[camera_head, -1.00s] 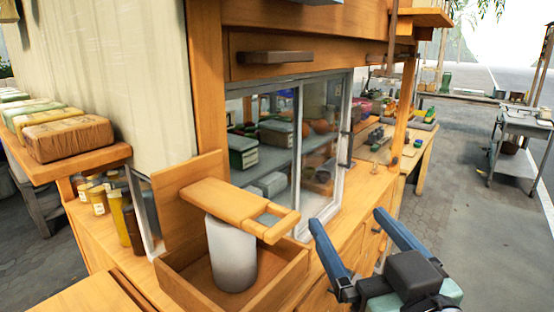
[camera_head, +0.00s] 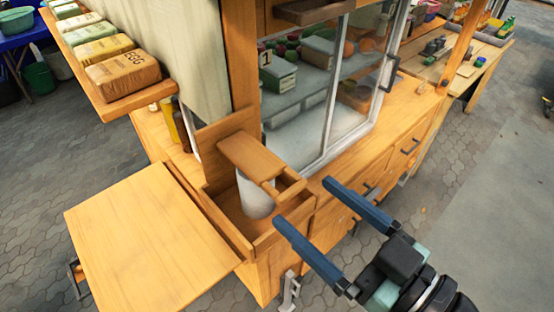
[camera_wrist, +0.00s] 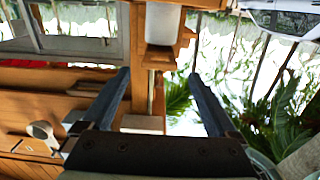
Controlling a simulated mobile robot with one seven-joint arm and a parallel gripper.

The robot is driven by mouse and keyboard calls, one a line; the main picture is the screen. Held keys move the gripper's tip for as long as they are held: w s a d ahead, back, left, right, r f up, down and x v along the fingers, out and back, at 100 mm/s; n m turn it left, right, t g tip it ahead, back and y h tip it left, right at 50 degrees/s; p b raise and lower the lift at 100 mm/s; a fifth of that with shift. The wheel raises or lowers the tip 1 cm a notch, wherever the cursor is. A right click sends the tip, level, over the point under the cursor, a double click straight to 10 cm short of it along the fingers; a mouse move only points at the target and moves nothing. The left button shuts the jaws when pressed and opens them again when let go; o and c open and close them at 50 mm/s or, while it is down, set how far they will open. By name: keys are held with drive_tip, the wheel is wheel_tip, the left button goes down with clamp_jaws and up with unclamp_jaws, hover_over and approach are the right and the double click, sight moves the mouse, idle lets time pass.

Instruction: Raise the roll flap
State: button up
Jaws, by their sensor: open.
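The wooden roll flap (camera_head: 250,156) has a bar-like front edge with a slot behind it. It hangs out over a white cylindrical roll (camera_head: 255,197) that stands in an open wooden box at the counter corner. The flap looks lowered, close above the roll top; whether they touch I cannot tell. My gripper (camera_head: 303,202) is open and empty, its blue fingers pointing toward the flap's front edge from the lower right. One fingertip appears close to that edge; contact is not clear. In the wrist view, the open fingers (camera_wrist: 158,74) point toward a white roll-like shape (camera_wrist: 163,22) in a wooden frame.
The wooden box (camera_head: 222,220) surrounds the roll. A wooden side shelf (camera_head: 150,240) extends at the left. A glass window (camera_head: 310,100) stands behind, with drawers (camera_head: 375,190) below the counter. Wrapped packages (camera_head: 122,78) sit on an upper left shelf. Open pavement lies right.

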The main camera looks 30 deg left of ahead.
sight(276, 175)
drive_tip(key=shift+p+x, duration=1.35)
drive_tip(key=shift+x, duration=2.55)
clamp_jaws()
